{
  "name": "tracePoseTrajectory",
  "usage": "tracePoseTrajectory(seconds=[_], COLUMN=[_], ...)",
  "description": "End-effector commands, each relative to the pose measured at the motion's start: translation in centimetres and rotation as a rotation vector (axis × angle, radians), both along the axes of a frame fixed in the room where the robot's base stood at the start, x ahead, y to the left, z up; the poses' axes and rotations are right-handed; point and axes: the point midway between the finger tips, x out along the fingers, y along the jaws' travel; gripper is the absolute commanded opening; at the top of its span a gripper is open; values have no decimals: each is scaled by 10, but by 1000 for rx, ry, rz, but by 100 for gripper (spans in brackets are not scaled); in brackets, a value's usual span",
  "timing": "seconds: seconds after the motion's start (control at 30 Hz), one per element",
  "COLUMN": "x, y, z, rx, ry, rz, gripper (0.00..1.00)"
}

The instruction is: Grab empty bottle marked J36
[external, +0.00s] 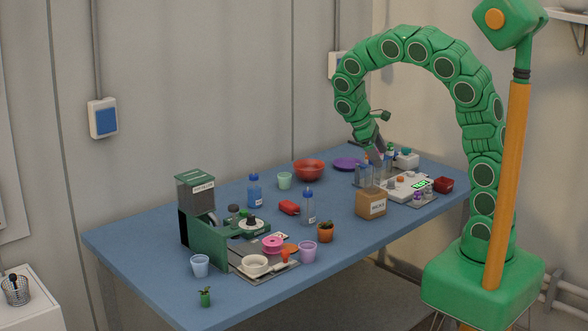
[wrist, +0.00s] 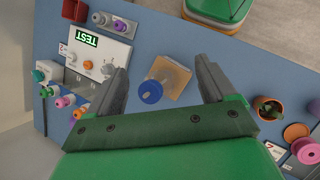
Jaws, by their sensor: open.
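A clear bottle with a blue cap (wrist: 150,92) shows in the wrist view between the open fingers of my gripper (wrist: 165,88), apart from both. It overlaps a tan box; I cannot tell if it stands in or beside it. The external view shows my gripper (external: 379,150) above the right part of the blue table, near the tan box (external: 371,204). Two other blue-capped bottles stand upright to the left: a blue bottle (external: 255,191) and a clear bottle (external: 308,208). Both bear small white labels. I cannot read J36 on any bottle.
A white device with a green display (external: 412,186) stands right of the tan box. An orange pot (external: 325,232), a red bowl (external: 309,170) and a green machine (external: 203,222) stand farther left. The blue table (external: 140,240) is clear at its left end.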

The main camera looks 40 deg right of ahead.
Motion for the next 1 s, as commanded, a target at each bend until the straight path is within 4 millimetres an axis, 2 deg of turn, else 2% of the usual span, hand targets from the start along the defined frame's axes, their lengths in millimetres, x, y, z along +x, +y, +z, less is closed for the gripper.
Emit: tracePoseTrajectory(seconds=[0.17,0.37,0.6,0.8,1.0], x=[20,46,73,84,87], y=[19,51,111,156,189], z=[14,38,76,101,118], rx=[-98,-228,-418,-555,-654], ry=[14,54,127,193,239], rz=[325,700,1137,1384,1538], gripper=[84,84,84,84,84])
